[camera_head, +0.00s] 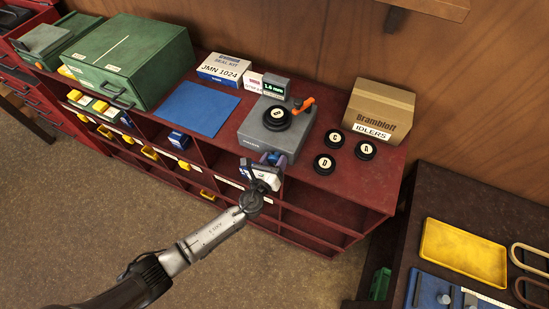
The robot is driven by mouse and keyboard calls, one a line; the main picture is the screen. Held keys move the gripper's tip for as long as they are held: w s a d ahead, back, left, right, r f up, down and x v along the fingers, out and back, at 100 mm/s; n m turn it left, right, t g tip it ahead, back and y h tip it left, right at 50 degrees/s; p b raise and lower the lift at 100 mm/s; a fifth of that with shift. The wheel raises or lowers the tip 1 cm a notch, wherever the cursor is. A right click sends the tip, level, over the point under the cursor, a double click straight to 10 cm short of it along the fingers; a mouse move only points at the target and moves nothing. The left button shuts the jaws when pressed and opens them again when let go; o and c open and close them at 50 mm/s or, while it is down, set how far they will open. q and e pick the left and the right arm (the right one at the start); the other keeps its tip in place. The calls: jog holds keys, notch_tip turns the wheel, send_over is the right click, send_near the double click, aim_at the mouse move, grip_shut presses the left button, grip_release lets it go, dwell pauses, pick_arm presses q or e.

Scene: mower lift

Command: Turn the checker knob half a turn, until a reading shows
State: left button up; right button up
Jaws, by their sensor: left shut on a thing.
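The checker is a grey box (254,133) on the red shelf top, with a black roller marked B (277,117) on it and an orange arm (303,105) beside the roller. A small dark display (275,87) behind it shows pale text that looks like "1.6 mm". My right gripper is not in view.
Black rollers marked C (335,139), A (365,150) and D (324,164) stand right of the checker, before a cardboard IDLERS box (379,110). A blue mat (197,108) and green case (131,60) lie left. A yellow tray (463,252) is at the far right.

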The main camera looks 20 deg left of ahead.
pick_arm(q)
jog(key=shift+m+p, duration=0.35)
jog(key=shift+m, duration=0.75)
jog(key=o, duration=0.9)
jog(key=shift+s, duration=0.15)
jog(key=shift+s+a+b, duration=0.15)
jog(key=shift+s+b, duration=0.1)
jog(key=shift+s, duration=2)
jog(key=shift+s+a+b, duration=0.15)
jog(key=shift+s+b, duration=0.15)
jog(key=shift+s, duration=1.95)
jog(key=shift+s+a+b, duration=0.15)
jog(key=shift+s+b, duration=0.1)
jog(key=shift+s, duration=2)
